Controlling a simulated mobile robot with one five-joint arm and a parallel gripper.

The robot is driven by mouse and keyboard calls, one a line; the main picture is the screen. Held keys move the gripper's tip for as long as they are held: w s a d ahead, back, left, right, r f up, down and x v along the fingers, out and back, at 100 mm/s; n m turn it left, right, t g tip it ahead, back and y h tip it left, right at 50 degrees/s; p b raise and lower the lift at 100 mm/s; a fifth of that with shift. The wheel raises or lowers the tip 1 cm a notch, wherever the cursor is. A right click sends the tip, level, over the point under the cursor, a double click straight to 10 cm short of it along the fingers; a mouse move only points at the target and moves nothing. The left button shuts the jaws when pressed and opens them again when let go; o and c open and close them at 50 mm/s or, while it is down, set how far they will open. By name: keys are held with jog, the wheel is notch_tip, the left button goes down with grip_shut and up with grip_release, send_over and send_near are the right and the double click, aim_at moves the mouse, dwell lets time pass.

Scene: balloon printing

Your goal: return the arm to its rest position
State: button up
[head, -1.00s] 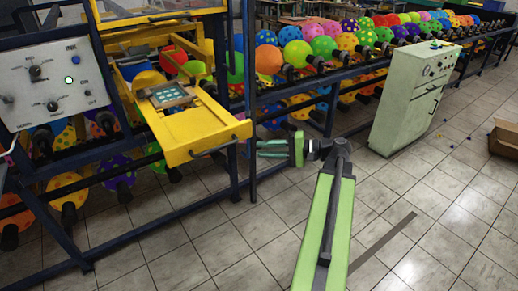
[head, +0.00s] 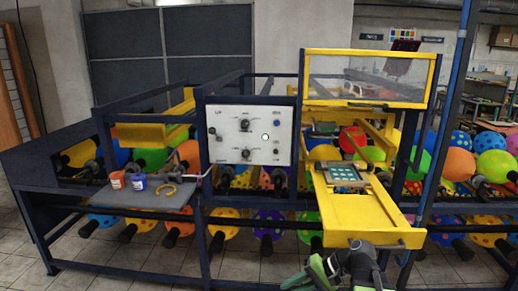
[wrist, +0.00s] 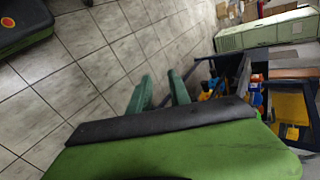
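My gripper (head: 304,275) shows at the bottom edge of the head view, in front of the yellow drawer (head: 358,212) and partly cut off by the frame. My dark wrist joint sits just right of it, below the drawer's front. In the wrist view two green fingers of my gripper (wrist: 161,88) stand apart with floor showing between them. Nothing is held between them. Most of my arm is out of the head view.
A blue-framed balloon machine with a control panel (head: 248,134) fills the head view. A grey shelf (head: 150,197) holds a red cup (head: 117,180) and a blue cup (head: 138,181). Open tiled floor (wrist: 70,70) and a pale green cabinet (wrist: 262,32) show in the wrist view.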

jog(key=s+a+f+n+g+h, duration=0.1)
jog(key=s+a+f+n+h, duration=0.1)
jog(key=s+a+f+h, duration=0.25)
jog(key=w+d+f+n+h, duration=0.1)
jog(key=d+f+h, duration=0.3)
jog(key=d, duration=0.6)
jog(key=shift+w+d+f+h, duration=0.15)
jog(key=shift+w+d+h, duration=0.05)
jog(key=shift+w+h, duration=0.55)
jog(key=shift+s, duration=0.1)
dwell(0.5)
